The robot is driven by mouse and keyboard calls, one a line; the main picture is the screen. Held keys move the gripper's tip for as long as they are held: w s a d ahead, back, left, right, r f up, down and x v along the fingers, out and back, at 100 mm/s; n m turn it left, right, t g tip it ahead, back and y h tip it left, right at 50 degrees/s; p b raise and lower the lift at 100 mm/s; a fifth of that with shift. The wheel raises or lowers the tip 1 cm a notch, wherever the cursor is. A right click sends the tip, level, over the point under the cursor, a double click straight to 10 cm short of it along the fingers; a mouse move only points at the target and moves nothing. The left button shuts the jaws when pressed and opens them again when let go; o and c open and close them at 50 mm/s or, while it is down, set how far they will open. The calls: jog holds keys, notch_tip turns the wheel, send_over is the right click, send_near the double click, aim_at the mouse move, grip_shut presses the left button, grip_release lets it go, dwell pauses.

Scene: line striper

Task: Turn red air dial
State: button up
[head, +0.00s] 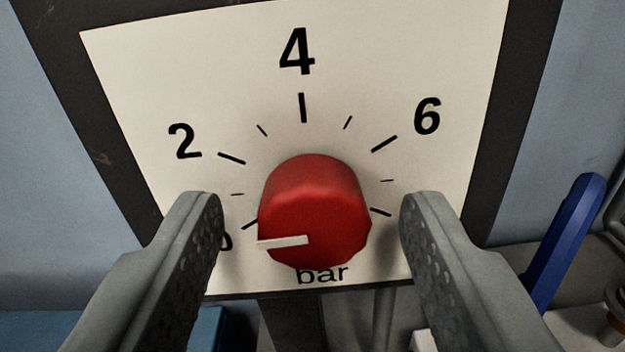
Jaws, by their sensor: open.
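The red air dial (315,205) is a round knob in the middle of the head view, on a cream scale plate (400,50) marked 2, 4, 6 and "bar". Its white pointer line (284,242) points left, near the partly hidden 0. My gripper (312,212) is open, with one grey finger on each side of the dial. A gap shows between each finger and the knob, so neither appears to touch it. The fingers hide parts of the plate's lower corners and the figure at the lower right of the scale.
A dark frame (520,90) surrounds the plate, against a blue-grey wall (585,100). A blue lever-like handle (565,240) stands to the right of the right finger. Below the plate are a dark post (294,325) and a blue surface (35,330) at lower left.

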jog(key=shift+w, duration=0.15)
jog(key=c, duration=1)
jog(key=shift+o, duration=0.2)
